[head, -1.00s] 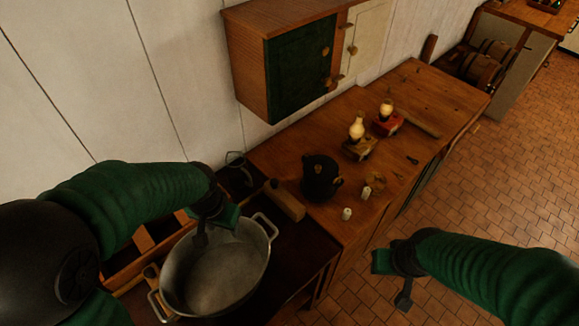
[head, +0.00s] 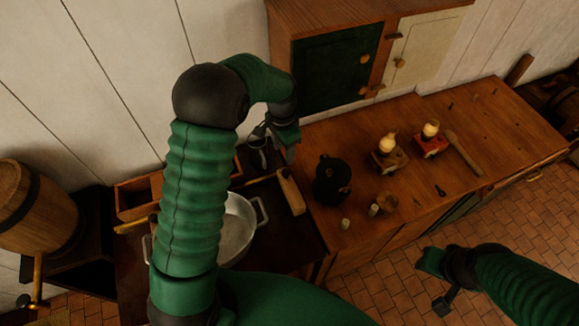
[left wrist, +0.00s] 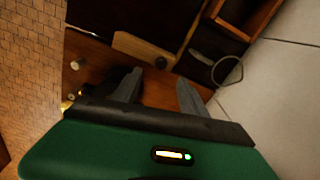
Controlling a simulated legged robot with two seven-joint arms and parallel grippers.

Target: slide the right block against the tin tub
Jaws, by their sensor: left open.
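The tin tub (head: 238,232) stands on the dark counter, partly hidden behind my left arm. Its right handle shows. The right block (head: 291,192), a pale wooden bar, lies to the right of the tub with a gap between them. It also shows in the left wrist view (left wrist: 145,48), beyond my fingers. My left gripper (head: 280,146) is open and empty, above the back of the counter near the block's far end. In the left wrist view its two fingers (left wrist: 160,76) stand apart. My right gripper (head: 436,284) hangs over the floor at the right; its jaws are unclear.
A black kettle (head: 331,181) stands just right of the block. A barrel (head: 36,208) is at the left.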

